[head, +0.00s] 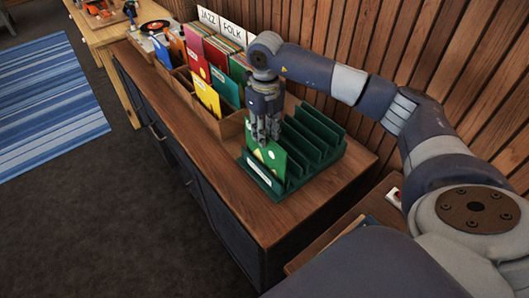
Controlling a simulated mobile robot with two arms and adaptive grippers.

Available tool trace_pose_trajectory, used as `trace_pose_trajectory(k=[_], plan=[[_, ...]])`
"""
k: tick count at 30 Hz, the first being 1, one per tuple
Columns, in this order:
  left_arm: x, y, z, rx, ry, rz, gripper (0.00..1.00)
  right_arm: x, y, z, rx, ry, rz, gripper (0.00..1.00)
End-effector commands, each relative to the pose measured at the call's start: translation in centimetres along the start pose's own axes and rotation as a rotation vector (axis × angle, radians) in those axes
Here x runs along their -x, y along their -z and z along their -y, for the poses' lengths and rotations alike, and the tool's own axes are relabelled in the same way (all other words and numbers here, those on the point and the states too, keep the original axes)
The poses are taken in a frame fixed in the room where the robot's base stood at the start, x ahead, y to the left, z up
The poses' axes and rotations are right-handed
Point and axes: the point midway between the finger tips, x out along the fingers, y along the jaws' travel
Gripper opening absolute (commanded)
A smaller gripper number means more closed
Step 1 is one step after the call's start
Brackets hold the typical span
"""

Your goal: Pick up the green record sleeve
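A green record sleeve (272,157) with pale and yellow marks stands in the front of a dark green slotted rack (318,128) on the wooden counter. My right gripper (265,138) points down at the top edge of this sleeve, and its fingers cover part of it. I cannot tell whether the fingers are closed on the sleeve or just beside it. The rack's other slots that show look empty. Another green sleeve (225,86) stands in the wooden record bins to the left. My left gripper is not in view.
Wooden bins (226,129) with red, yellow and blue sleeves stand left of the rack, under JAZZ and FOLK signs (220,25). A slatted wall (350,50) runs behind. The counter (250,205) in front of the rack is clear. A turntable (155,27) stands farther back.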

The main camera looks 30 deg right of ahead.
Motion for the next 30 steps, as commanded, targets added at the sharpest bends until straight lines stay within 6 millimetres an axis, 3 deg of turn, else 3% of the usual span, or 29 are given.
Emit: trace_pose_trajectory(k=[4, 9, 12, 19, 23, 30], plan=[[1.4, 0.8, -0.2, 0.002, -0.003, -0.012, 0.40, -1.4, 0.1, -0.2, 0.001, 0.000, -0.006, 0.28], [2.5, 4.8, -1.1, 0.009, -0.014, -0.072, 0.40, -4.1, 0.1, -0.3, 0.001, -0.001, -0.003, 0.28], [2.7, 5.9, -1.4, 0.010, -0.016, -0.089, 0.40, -4.9, 0.0, -0.2, 0.001, 0.000, -0.001, 0.28], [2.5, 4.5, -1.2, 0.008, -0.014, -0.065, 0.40, -5.2, 0.0, -0.3, 0.001, -0.001, 0.001, 0.28], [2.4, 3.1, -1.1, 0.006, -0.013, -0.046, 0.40, -5.2, 0.0, -0.3, 0.001, -0.001, 0.001, 0.00], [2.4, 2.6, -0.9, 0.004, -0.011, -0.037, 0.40, -5.2, 0.0, -0.3, 0.001, -0.001, 0.001, 0.00]])
